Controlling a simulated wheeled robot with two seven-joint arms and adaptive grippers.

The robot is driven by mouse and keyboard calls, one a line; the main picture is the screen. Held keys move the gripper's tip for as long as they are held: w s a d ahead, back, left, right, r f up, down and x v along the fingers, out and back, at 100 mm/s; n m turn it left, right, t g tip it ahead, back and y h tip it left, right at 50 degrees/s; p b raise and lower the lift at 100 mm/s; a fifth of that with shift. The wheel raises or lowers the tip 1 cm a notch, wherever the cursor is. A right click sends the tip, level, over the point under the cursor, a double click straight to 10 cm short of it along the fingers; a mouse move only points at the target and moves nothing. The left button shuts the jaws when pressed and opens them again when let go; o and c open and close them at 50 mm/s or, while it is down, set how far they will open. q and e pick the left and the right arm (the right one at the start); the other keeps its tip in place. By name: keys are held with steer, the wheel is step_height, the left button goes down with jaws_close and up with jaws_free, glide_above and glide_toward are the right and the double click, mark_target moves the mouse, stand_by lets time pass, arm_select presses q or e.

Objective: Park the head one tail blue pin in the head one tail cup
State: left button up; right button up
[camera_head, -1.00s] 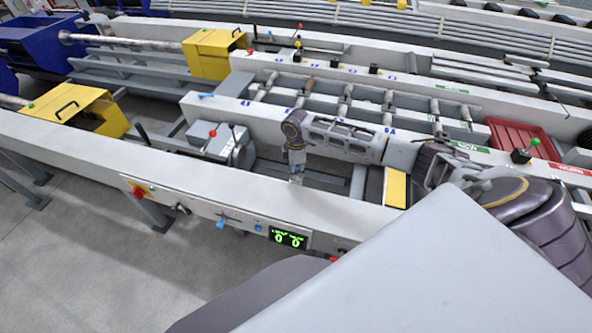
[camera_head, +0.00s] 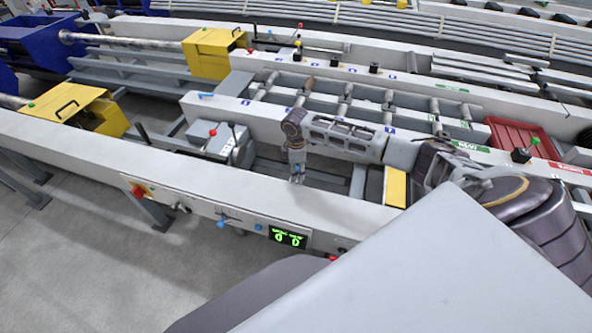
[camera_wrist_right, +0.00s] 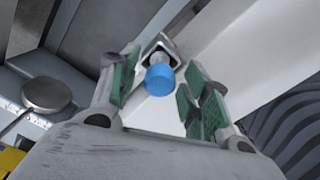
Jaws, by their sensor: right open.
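A pin with a round blue head (camera_wrist_right: 160,80) shows in the right wrist view, by a small grey metal bracket (camera_wrist_right: 160,47) on a white beam. I cannot tell whether the bracket is the cup, nor how the pin sits in it. My right gripper (camera_wrist_right: 162,66) is open, its green-padded fingers on either side of the blue head with gaps showing. In the head view my right gripper (camera_head: 297,178) points down just behind the front white beam (camera_head: 330,202). The pin between its fingers is not clear there. My left gripper is not in view.
A grey box with levers (camera_head: 220,142) stands left of my right gripper. A yellow plate (camera_head: 395,187) lies to its right. The front panel carries a green display (camera_head: 288,238) and a blue knob (camera_head: 222,223). Rollers (camera_head: 345,100) and a red tray (camera_head: 520,140) are farther back.

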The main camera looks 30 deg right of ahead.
step_height(320, 180, up, 12)
stand_by(0.6)
steer(key=shift+f, duration=0.1)
stand_by(0.4)
